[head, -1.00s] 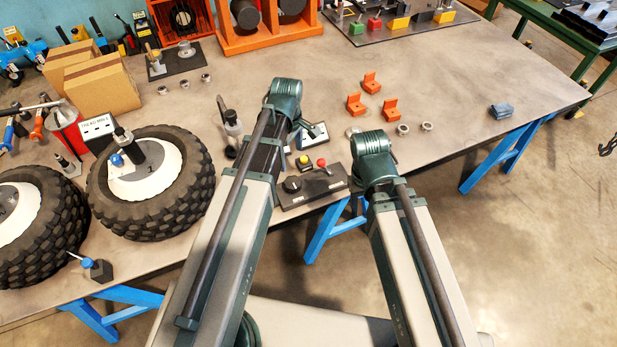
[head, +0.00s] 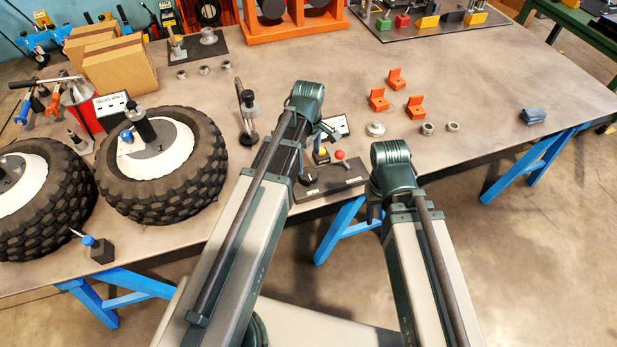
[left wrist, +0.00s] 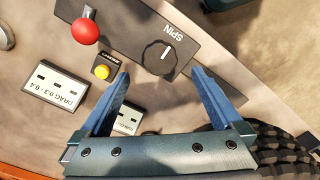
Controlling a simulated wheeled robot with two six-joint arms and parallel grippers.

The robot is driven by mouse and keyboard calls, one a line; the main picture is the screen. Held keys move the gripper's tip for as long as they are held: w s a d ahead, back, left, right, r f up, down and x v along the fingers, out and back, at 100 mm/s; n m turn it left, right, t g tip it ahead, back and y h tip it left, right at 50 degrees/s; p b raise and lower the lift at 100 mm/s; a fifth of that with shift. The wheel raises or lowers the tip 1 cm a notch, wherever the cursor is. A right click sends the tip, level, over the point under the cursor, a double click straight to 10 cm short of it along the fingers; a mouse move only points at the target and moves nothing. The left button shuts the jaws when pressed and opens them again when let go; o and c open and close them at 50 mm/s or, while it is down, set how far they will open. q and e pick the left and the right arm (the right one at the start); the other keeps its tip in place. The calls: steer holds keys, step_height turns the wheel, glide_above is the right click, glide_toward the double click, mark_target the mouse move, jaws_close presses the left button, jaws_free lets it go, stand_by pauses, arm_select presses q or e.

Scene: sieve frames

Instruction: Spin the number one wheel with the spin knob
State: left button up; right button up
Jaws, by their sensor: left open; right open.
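The control panel (head: 335,178) stands at the table's front edge. In the left wrist view, its black round spin knob (left wrist: 160,57) sits beside the word SPIN. My left gripper (left wrist: 160,74) is open, its two blue fingertips apart and close to either side of the knob's lower edge; I cannot tell whether they touch it.
A dark stand (head: 248,115) is left of my left arm. Orange brackets (head: 415,107) and metal rings lie right; the table's right side is mostly clear.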

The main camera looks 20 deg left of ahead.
mark_target(308, 173)
arm_select(q)
step_height(308, 173, down, 7)
steer(key=b, duration=0.5)
steer(key=shift+b, duration=0.4)
steer(key=shift+r, duration=0.1)
steer(key=c, duration=1.3)
steer(key=shift+m, duration=0.3)
steer(key=m, duration=1.1)
steer(key=shift+m, duration=0.5)
